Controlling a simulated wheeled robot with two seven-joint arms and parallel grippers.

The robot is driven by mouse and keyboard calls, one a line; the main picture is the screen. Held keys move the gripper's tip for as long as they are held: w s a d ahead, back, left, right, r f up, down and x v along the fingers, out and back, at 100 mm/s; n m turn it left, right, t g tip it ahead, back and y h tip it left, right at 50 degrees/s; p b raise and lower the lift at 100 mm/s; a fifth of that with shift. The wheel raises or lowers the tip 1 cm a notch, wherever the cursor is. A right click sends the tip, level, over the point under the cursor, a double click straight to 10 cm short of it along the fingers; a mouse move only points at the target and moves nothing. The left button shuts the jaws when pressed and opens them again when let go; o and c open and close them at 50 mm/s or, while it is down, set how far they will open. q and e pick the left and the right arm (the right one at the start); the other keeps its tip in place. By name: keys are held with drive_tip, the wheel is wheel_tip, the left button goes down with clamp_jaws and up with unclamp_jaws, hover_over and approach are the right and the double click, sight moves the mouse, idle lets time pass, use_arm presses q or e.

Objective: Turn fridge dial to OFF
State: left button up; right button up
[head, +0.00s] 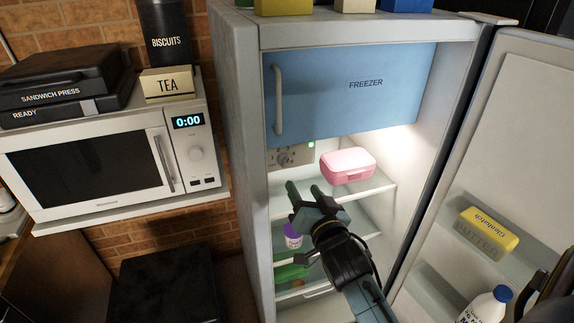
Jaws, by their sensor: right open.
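The fridge stands open. Its control panel (303,153) is on the inside back wall under the freezer door, with a small dial (284,159) and a lit green light. The dial's setting is too small to read. My left gripper is not in view.
A pink lunch box (347,166) sits on the upper shelf, right of the panel. A purple-lidded tub (293,236) is left of my right wrist. The blue freezer door (345,95) is shut. The open fridge door (490,150) at right holds butter (487,232) and a bottle (485,305).

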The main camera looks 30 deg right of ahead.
sight(287, 161)
drive_tip(key=x, duration=1.1)
drive_tip(key=shift+w+d, duration=0.15)
drive_tip(key=shift+w, duration=0.2)
drive_tip(key=c, duration=1)
